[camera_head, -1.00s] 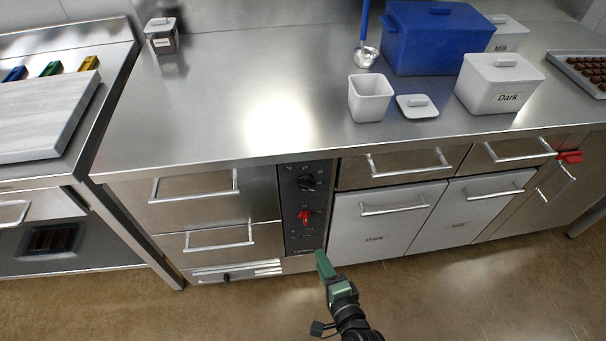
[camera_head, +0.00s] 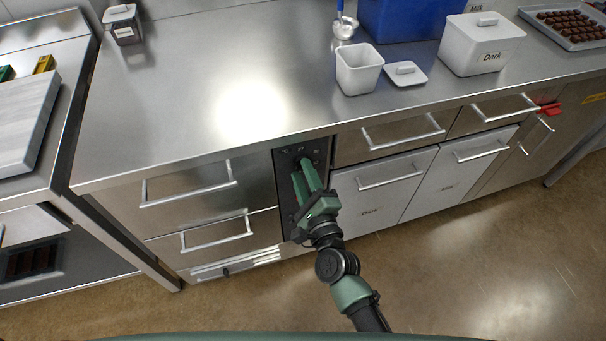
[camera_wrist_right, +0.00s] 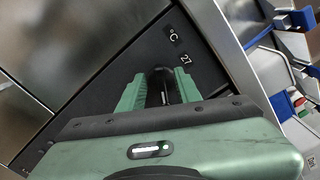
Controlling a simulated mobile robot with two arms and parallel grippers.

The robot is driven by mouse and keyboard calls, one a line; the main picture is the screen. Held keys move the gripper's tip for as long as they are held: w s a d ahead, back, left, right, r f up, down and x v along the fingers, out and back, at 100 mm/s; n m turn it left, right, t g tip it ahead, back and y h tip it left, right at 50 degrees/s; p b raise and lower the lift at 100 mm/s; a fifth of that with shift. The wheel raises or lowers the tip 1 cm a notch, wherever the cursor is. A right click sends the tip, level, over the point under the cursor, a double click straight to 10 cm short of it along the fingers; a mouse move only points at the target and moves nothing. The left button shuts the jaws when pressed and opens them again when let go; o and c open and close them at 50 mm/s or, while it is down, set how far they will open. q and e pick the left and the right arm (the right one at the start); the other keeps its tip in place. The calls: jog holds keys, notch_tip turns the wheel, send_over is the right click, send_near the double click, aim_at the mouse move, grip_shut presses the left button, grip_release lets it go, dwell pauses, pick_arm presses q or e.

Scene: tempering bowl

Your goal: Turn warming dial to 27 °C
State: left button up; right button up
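The control panel (camera_head: 287,200) is a dark upright strip on the front of the counter, right of the steel drawers. My right gripper (camera_head: 303,167) is at its upper part, with its green fingers apart. In the right wrist view my right gripper (camera_wrist_right: 162,92) has one finger on each side of the black warming dial (camera_wrist_right: 161,76). I cannot make out firm contact. The "°C" and "27" markings (camera_wrist_right: 185,58) are on the panel to the upper right of the dial. The fingers hide much of the dial, and its exact setting is unclear. My left gripper is not in view.
Steel drawers with bar handles (camera_head: 190,187) are left of the panel, and a handled front marked Dark (camera_head: 372,205) is right of it. On the counter are a white tub (camera_head: 358,72), its lid (camera_head: 405,73) and a Dark container (camera_head: 480,45).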

jog(key=shift+c, duration=0.3)
grip_shut()
jog(key=shift+n, duration=0.4)
jog(key=shift+n+p, duration=0.4)
jog(key=shift+n, duration=0.2)
jog(key=n+p, duration=0.2)
jog(key=n, duration=0.5)
jog(key=f+n+p, duration=0.1)
jog(key=n+p, duration=0.1)
jog(key=n, duration=0.5)
jog(key=n+p, duration=0.1)
jog(key=n, duration=0.6)
jog(key=shift+w+d+f+n+p, duration=0.15)
jog(key=shift+d+f+n+p, duration=0.2)
jog(key=shift+d+n+p, duration=0.05)
